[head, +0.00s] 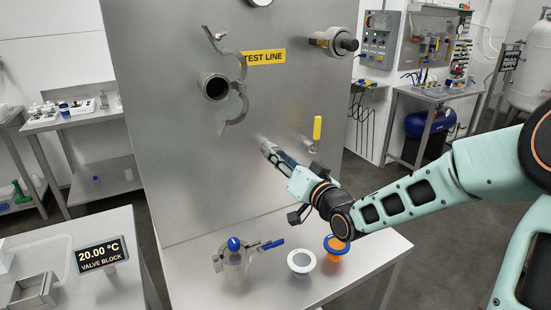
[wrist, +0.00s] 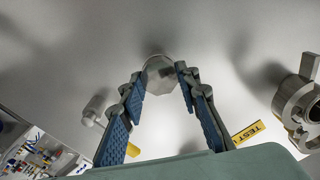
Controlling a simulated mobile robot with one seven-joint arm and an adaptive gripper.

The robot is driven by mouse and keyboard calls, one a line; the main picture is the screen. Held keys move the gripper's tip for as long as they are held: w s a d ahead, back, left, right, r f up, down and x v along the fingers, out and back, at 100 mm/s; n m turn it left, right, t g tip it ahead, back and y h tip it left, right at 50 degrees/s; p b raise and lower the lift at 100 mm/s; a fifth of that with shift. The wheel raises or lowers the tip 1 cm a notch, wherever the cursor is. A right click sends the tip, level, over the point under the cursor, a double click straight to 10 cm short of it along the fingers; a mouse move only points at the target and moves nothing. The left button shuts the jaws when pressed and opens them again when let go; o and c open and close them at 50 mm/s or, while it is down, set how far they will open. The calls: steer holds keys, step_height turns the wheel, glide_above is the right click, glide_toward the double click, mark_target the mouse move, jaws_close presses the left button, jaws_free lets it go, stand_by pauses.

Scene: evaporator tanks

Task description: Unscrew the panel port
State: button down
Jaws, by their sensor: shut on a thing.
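The panel port is a grey, faceted metal fitting (wrist: 159,73) on the steel panel. In the wrist view it lies between the tips of my gripper's blue-padded fingers (wrist: 160,82), which are shut on it. In the head view my gripper (head: 267,150) reaches the panel below the TEST LINE label (head: 264,57). There the fingers hide most of the fitting. How far it is turned cannot be told.
An open pipe port (head: 215,87) with a hanging clamp is up left. A capped pipe (head: 335,41) sticks out up right. A yellow-handled valve (head: 317,128) is just right of my gripper. A clear valve assembly (head: 236,258), white cap (head: 301,262) and orange-blue part (head: 336,246) stand below.

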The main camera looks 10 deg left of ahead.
steer(key=n+b, duration=0.2)
steer(key=n, duration=0.1)
steer(key=shift+n, duration=0.3)
steer(key=shift+r, duration=0.1)
steer(key=c, duration=1.7)
jaws_free()
steer(key=shift+o, duration=0.2)
